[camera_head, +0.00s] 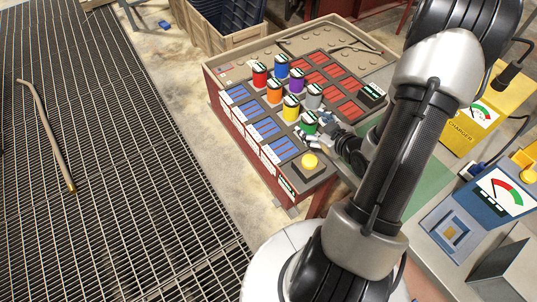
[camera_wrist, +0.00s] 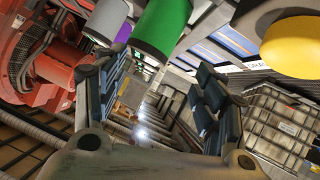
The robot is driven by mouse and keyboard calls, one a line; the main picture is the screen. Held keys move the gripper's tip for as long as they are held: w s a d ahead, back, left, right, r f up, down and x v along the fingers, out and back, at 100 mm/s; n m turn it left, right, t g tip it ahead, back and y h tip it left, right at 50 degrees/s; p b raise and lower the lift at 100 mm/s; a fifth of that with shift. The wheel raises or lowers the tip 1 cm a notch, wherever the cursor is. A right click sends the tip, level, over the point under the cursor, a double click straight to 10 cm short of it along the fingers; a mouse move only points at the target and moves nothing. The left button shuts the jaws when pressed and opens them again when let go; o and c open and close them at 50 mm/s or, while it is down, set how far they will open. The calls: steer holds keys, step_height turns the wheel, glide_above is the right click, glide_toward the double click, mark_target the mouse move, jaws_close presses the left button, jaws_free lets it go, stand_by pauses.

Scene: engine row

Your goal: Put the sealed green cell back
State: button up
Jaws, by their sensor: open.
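The green cell (camera_head: 309,124) stands upright at the front end of the cell rows on the red cabinet's top, near the yellow dome button (camera_head: 309,161). My gripper (camera_head: 318,132) is low beside the green cell, at its right and front. In the wrist view the green cell (camera_wrist: 162,28) shows at the top, above the gap between the two spread fingers of my gripper (camera_wrist: 160,95). The fingers are open, with nothing seen held between them. I cannot tell whether a finger touches the cell. The foot of the cell is partly hidden by the gripper in the head view.
Red (camera_head: 260,74), blue (camera_head: 281,66), orange (camera_head: 274,93), purple (camera_head: 297,80), yellow (camera_head: 291,108) and grey (camera_head: 314,96) cells stand close behind the green one. A yellow charger (camera_head: 478,112) and a blue gauge box (camera_head: 497,196) stand at the right.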

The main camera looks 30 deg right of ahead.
steer(key=a+r+m+g+h, duration=0.1)
steer(key=a+r+g, duration=0.3)
steer(key=r, duration=0.5)
steer(key=a+r+m+g+h, duration=0.1)
steer(key=a+r+h, duration=0.1)
steer(key=a+r, duration=0.45)
steer(key=s+a+r+m+g+y, duration=0.1)
steer(key=s+a+r, duration=0.6)
steer(key=s+a, duration=0.7)
steer(key=s+g+y, duration=0.1)
steer(key=s+y, duration=0.1)
steer(key=shift+a+r+y, duration=0.2)
steer(key=shift+a+y, duration=0.05)
steer(key=shift+y, duration=0.15)
